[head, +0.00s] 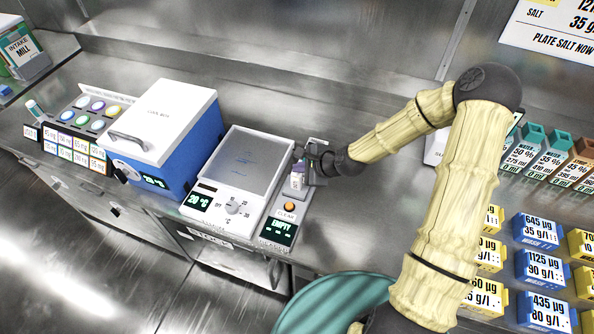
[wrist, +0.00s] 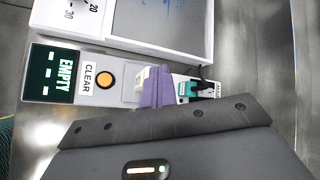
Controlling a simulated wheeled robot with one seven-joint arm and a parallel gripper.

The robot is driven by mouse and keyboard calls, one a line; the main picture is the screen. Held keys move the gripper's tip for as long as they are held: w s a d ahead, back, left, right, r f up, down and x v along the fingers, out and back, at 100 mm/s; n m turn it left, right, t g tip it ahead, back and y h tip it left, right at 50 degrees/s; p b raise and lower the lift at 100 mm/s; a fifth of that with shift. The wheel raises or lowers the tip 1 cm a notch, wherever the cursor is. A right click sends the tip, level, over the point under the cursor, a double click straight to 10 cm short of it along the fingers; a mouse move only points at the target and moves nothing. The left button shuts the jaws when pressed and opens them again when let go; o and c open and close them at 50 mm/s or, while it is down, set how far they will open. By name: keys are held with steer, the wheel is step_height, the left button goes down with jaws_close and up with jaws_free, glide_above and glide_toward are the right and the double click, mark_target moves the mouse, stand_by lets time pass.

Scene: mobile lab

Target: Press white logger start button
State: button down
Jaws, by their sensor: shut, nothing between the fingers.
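I cannot pick out a logger or a start button for certain. A small white device (head: 436,146) stands on the counter, mostly hidden behind my arm in the head view. My gripper (head: 316,160) is shut and empty, low over the counter just right of the white heater plate. Close to it is a narrow grey unit (head: 281,229) with an EMPTY display and an orange button (head: 289,207) marked CLEAR. The orange button (wrist: 104,81) also shows in the wrist view, apart from my gripper. A purple cartridge (wrist: 152,92) stands upright at that unit's far end.
The white heater plate (head: 206,217) and blue cool box (head: 177,150) stand to the left. A rack with coloured caps (head: 83,117) is farther left. Several blue and yellow labelled boxes (head: 541,268) and teal-capped bottles (head: 521,155) are at the right. Bare counter lies behind my arm.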

mark_target(301, 176)
steer(key=shift+r+p, duration=0.7)
steer(key=shift+r, duration=0.15)
step_height(301, 176, up, 5)
steer(key=p, duration=0.4)
stand_by(0.8)
steer(key=s+d+r+n+g+h, duration=0.1)
steer(key=s+d+r+n+h, duration=0.2)
steer(key=s+d+r+n, duration=0.4)
steer(key=s+d+r+n+g+h, duration=0.2)
steer(key=s+d+r+n+h, duration=0.2)
steer(key=s+d+r+n, duration=0.3)
steer(key=s+n, duration=0.2)
steer(key=s, duration=0.2)
steer(key=shift+d+r+n, duration=0.25)
steer(key=shift+r+n, duration=0.05)
steer(key=shift+r, duration=0.1)
